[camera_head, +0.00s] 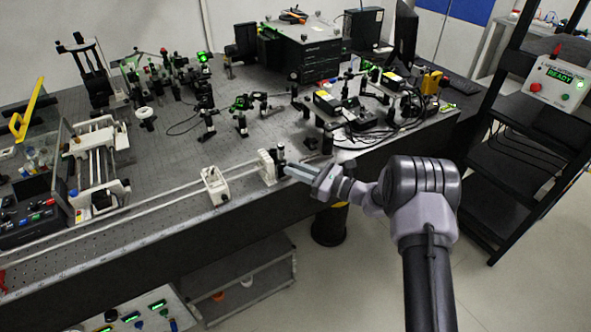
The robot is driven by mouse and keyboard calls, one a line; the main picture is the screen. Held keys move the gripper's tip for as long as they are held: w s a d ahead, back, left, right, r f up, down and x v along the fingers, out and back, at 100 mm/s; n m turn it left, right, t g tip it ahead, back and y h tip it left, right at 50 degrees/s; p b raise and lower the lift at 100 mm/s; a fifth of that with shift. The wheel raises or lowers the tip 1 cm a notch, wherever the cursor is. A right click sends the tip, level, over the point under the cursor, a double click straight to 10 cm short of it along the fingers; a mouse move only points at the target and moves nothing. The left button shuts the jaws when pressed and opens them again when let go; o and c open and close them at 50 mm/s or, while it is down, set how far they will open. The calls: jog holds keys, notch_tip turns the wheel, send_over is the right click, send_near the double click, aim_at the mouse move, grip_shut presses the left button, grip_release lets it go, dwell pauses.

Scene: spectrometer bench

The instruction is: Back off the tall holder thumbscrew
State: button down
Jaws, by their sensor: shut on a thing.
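A pale, upright holder (266,168) stands at the right end of the long white rail, near the front edge of the bench. It looks like the tall holder, with a dark upright part (281,152) at its right side. My gripper (287,170) reaches in from the right, roughly level, with its fingertips at this holder's right side. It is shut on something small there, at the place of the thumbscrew. The thumbscrew itself is hidden by the fingers or too small to make out. A second, lower white holder (215,186) sits further left on the rail.
The white rail (130,212) runs along the bench front. Small optics mounts (241,125) and loose cables (385,133) stand behind my gripper. Open floor lies between bench and rack.

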jog(key=shift+f+n+b, duration=0.25)
jog(key=shift+n+b, duration=0.25)
jog(key=shift+b, duration=0.2)
jog(key=shift+r+n+b, duration=0.25)
jog(key=shift+n+b, duration=0.35)
jog(key=shift+n, duration=0.5)
jog(key=c, duration=1.4)
grip_release()
